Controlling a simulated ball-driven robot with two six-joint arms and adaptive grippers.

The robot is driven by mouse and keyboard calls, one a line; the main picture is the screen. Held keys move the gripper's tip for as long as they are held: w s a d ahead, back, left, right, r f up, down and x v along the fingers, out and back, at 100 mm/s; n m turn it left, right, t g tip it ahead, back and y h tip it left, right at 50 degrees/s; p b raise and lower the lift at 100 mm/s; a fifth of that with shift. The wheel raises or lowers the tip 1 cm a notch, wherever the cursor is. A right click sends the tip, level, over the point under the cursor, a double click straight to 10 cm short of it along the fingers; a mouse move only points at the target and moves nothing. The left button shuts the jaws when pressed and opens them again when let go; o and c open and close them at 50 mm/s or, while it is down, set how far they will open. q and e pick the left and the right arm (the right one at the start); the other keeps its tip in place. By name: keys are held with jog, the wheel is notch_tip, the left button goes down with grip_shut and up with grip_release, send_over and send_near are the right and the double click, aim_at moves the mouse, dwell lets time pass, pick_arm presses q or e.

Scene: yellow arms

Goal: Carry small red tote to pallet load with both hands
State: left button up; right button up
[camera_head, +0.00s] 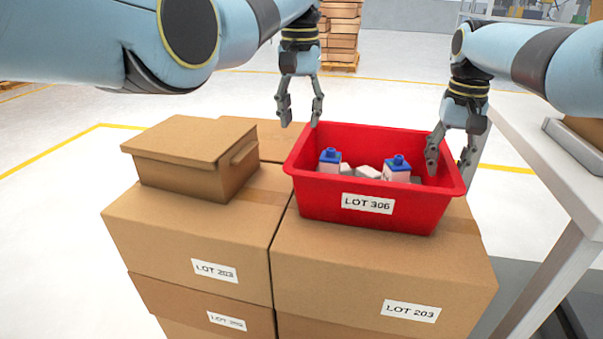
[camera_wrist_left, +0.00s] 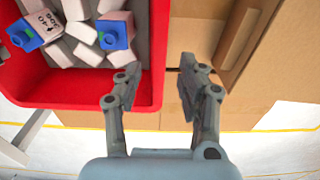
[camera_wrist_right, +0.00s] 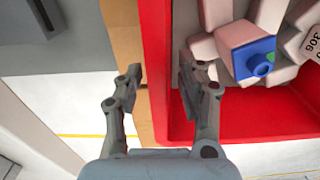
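The small red tote (camera_head: 310,207), labelled LOT 306, sits on top of the stacked cardboard boxes. White blocks and bottles with blue caps lie inside it. My left gripper (camera_head: 301,118) is open at the tote's left back corner. In the left wrist view its fingers (camera_wrist_left: 158,85) stand apart, with the tote's red rim (camera_wrist_left: 152,50) between or just below them. My right gripper (camera_head: 449,165) is open at the tote's right side. In the right wrist view its fingers (camera_wrist_right: 160,80) straddle the red side wall (camera_wrist_right: 156,50). Contact with the walls cannot be told.
The pallet load of cardboard boxes (camera_head: 385,265) bears the tote. A smaller lidded cardboard box (camera_head: 190,160) stands to the tote's left. A grey table (camera_head: 540,150) is close on the right. Another stacked load (camera_head: 341,30) stands far back.

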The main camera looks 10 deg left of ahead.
jog(key=shift+r, duration=0.2)
pick_arm(q)
notch_tip(320, 180, up, 5)
jog(key=shift+r, duration=0.1)
pick_arm(e)
notch_tip(320, 180, up, 12)
jog(key=shift+f, duration=0.2)
jog(key=shift+s, duration=0.1)
